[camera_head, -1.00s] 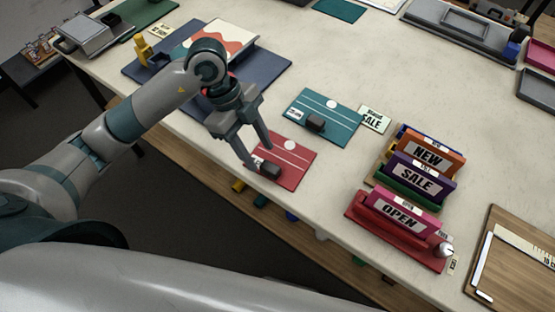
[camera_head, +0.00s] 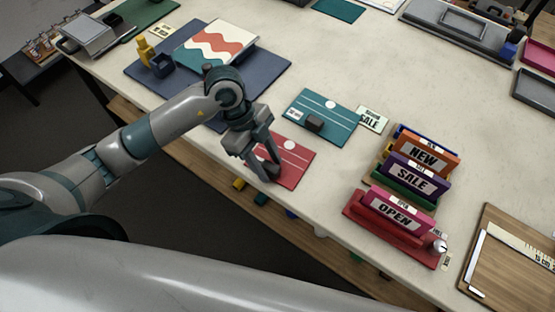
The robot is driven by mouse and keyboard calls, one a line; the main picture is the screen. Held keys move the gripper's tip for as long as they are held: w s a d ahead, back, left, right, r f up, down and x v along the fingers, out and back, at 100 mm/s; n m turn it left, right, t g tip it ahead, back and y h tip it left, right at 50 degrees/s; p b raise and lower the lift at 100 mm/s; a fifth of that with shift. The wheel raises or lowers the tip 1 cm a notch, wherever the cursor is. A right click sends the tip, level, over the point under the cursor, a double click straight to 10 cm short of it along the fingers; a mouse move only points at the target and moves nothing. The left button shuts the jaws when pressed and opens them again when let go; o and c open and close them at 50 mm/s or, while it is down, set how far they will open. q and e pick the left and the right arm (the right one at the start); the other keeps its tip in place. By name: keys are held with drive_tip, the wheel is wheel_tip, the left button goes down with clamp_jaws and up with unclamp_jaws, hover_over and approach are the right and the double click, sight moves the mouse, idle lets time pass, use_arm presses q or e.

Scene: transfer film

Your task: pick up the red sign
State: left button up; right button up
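A flat red sign (camera_head: 296,155) with a white dot and a white line lies near the table's front edge. A small black block sits on its front-left part, partly hidden by my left gripper (camera_head: 271,173). My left gripper points down there with its fingers apart, one on each side of the block; contact cannot be told. A crimson-pink OPEN sign (camera_head: 396,211) stands upright in a red holder (camera_head: 385,232) at the right. My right gripper is not in view.
A teal sign (camera_head: 338,122) with a black block lies behind the red one. SALE (camera_head: 415,181) and NEW (camera_head: 424,156) signs stand behind the OPEN sign. A wooden board (camera_head: 515,265) lies front right. A blue mat (camera_head: 268,70) is back left. The table's middle is clear.

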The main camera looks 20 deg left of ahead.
use_arm(q)
clamp_jaws()
drive_tip(key=shift+r, duration=0.1)
drive_tip(key=shift+r+b, duration=0.3)
drive_tip(key=shift+r, duration=0.2)
drive_tip(key=r, duration=0.1)
drive_tip(key=r+b, duration=0.1)
drive_tip(key=r, duration=0.1)
drive_tip(key=shift+d+r, duration=0.1)
drive_tip(key=shift+d, duration=0.3)
drive_tip(key=s+d+r+b, duration=0.2)
drive_tip(key=d+r, duration=0.4)
drive_tip(key=d, duration=0.4)
drive_tip(key=shift+s+d+r+b, duration=0.25)
drive_tip(key=shift+s+r+b, duration=0.15)
drive_tip(key=shift+b, duration=0.15)
